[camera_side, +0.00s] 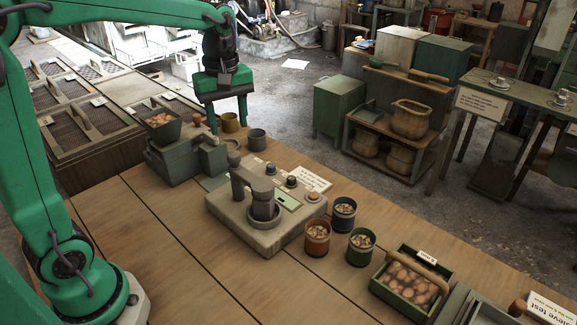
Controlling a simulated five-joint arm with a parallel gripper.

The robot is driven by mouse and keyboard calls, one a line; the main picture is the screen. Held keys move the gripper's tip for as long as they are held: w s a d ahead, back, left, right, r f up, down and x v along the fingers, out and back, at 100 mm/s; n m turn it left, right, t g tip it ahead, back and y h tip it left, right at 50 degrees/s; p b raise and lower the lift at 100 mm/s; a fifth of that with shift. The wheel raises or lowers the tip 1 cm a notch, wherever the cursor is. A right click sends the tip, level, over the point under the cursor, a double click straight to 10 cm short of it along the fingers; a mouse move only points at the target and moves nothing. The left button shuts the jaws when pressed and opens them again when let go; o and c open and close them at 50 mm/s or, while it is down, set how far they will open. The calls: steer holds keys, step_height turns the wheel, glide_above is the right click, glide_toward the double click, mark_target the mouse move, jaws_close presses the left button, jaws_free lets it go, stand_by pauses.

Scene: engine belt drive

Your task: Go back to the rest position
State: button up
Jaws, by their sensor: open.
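My gripper (228,125) hangs from my green arm at the upper middle of the side view, fingers pointing down. Its two green fingers are apart, and I see nothing held between them. It is by the far edge of the wooden bench (125,235), close to a mustard-coloured cup (230,122) that shows between and behind the fingers. A grey cup (256,140) stands just right of it. Whether the fingers touch either cup I cannot tell.
A grey-green machine with a hopper of brown pieces (160,122) stands left of my gripper. A device with a round well (264,212) sits mid-bench. Several filled cups, including an orange one (317,238), and a green crate (408,285) are at right. The bench's near left is clear.

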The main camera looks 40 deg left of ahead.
steer(key=s+d+m+t, duration=0.4)
steer(key=s+m+t, duration=0.1)
steer(key=s+m, duration=0.9)
steer(key=shift+s+f, duration=0.15)
steer(key=shift+s, duration=0.7)
